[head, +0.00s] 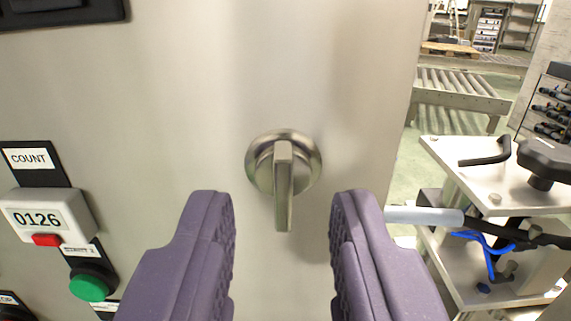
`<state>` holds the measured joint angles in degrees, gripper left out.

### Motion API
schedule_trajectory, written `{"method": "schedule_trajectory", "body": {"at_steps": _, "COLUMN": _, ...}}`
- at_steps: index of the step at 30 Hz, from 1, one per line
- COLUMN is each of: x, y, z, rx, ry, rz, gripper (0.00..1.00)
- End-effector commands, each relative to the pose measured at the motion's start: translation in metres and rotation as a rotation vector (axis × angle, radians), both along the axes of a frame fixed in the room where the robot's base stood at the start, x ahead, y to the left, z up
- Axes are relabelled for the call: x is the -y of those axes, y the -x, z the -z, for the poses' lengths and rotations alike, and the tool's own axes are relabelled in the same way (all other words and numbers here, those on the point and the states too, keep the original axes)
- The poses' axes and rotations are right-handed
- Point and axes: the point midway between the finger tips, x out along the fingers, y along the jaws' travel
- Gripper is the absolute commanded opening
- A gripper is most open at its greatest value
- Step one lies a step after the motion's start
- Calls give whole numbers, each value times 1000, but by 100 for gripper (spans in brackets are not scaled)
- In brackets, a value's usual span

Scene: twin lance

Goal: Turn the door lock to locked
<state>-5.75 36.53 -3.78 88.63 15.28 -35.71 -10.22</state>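The door lock (284,180) is a brushed metal thumb-turn on a round rose, set in a metal panel (180,110). Its lever points downward, close to vertical. My gripper (281,205) has two purple padded fingers, spread apart, one on each side of the lever's lower end. A gap shows between each finger and the lever, and nothing is held. No marking of the locked position is visible.
On the panel's left are a counter box (42,217) reading 0126 with a red button, and a green button (90,286). Right of the panel's edge stands a metal cart (455,155) with tools and a blue cable. A roller conveyor (455,90) is behind.

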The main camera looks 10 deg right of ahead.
Motion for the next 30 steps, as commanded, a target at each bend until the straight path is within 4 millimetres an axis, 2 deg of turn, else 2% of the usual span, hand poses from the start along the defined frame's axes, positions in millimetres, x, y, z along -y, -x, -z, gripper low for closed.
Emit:
{"method": "schedule_trajectory", "body": {"at_steps": 3, "x": 2, "y": -14, "z": 0, "rx": 1, "ry": 0, "rz": 1, "gripper": 33}}
{"method": "schedule_trajectory", "body": {"at_steps": 6, "x": 3, "y": -20, "z": 0, "rx": 0, "ry": 0, "rz": 0, "gripper": 33}}
{"method": "schedule_trajectory", "body": {"at_steps": 13, "x": 3, "y": -21, "z": -1, "rx": 0, "ry": 0, "rz": 0, "gripper": 33}}
{"method": "schedule_trajectory", "body": {"at_steps": 18, "x": 2, "y": -20, "z": -1, "rx": 0, "ry": 0, "rz": 0, "gripper": 0}}
{"method": "schedule_trajectory", "body": {"at_steps": 30, "x": 2, "y": -20, "z": -1, "rx": -4, "ry": 39, "rz": -1, "gripper": 0}}
